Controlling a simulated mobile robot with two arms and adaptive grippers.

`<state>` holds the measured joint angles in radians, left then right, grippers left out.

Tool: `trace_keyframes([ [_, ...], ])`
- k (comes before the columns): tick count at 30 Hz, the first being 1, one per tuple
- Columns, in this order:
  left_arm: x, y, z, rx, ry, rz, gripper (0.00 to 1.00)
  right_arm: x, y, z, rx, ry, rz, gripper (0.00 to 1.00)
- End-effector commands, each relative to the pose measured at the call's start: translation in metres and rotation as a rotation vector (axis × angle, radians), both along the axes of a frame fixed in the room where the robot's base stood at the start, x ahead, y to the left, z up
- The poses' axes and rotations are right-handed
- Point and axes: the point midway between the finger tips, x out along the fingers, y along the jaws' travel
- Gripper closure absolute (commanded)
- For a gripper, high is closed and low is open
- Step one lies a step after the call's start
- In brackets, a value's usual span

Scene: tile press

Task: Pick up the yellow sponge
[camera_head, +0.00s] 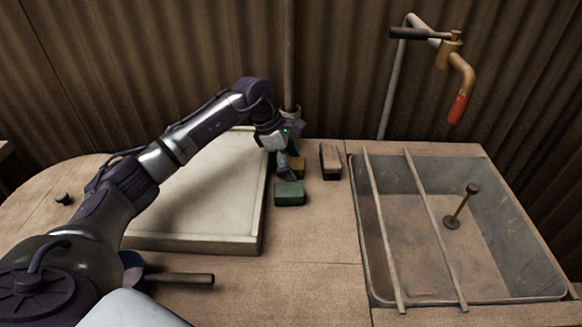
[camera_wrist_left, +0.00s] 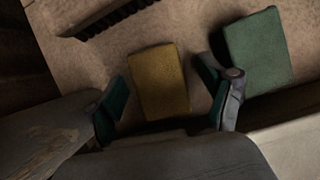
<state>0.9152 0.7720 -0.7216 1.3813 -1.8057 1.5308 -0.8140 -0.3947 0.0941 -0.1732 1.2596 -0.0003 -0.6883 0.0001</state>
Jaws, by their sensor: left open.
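The yellow sponge (camera_wrist_left: 158,82) lies flat on the table between the two open fingers of my left gripper (camera_wrist_left: 165,100) in the left wrist view. A gap shows on each side of it, and the fingers look apart from it. In the head view the yellow sponge (camera_head: 298,165) is partly hidden behind my left gripper (camera_head: 288,172), which points down over it. A green sponge (camera_head: 289,194) lies just in front of it; in the wrist view the green sponge (camera_wrist_left: 258,52) is close beside the right-hand finger. My right gripper is not in view.
A brush (camera_head: 331,160) lies right of the sponges; its bristles (camera_wrist_left: 115,15) show in the wrist view. A shallow pale tray (camera_head: 195,242) is on the left. A metal sink (camera_head: 500,200) with two bars and a plunger-like tool is on the right.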

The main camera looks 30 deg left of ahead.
Motion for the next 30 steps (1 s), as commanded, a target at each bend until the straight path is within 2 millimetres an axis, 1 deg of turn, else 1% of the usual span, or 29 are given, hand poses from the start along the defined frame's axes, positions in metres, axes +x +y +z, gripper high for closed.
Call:
trace_keyframes([
  [1, 0.0, 0.0, 0.0, 0.0, 0.0, 0.0, 0.24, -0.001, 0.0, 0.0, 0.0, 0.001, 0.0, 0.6],
  [8, 0.0, 0.0, 0.0, 0.0, 0.0, 0.0, 0.62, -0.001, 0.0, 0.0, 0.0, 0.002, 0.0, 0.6],
  [9, 0.0, 0.0, 0.0, 0.0, 0.0, 0.0, 0.69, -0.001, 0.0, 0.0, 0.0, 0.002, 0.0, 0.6],
  [10, 0.0, 0.0, 0.0, 0.0, 0.0, 0.0, 0.72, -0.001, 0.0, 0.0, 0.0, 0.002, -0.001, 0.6],
  [18, 0.0, 0.0, 0.001, 0.0, 0.0, 0.0, 0.73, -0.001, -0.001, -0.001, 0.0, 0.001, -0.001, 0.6],
  [22, 0.0, 0.001, 0.008, 0.001, -0.002, 0.001, 0.73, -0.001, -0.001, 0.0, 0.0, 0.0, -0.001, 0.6],
  [26, 0.001, 0.001, 0.023, 0.002, -0.003, 0.001, 0.73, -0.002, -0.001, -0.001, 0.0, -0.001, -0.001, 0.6],
  [29, 0.001, 0.001, 0.044, 0.002, -0.005, 0.0, 0.73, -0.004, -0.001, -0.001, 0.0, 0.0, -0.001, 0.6],
  [30, -0.006, -0.005, 0.047, 0.003, -0.002, -0.005, 0.73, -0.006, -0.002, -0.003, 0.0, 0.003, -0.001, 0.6],
])
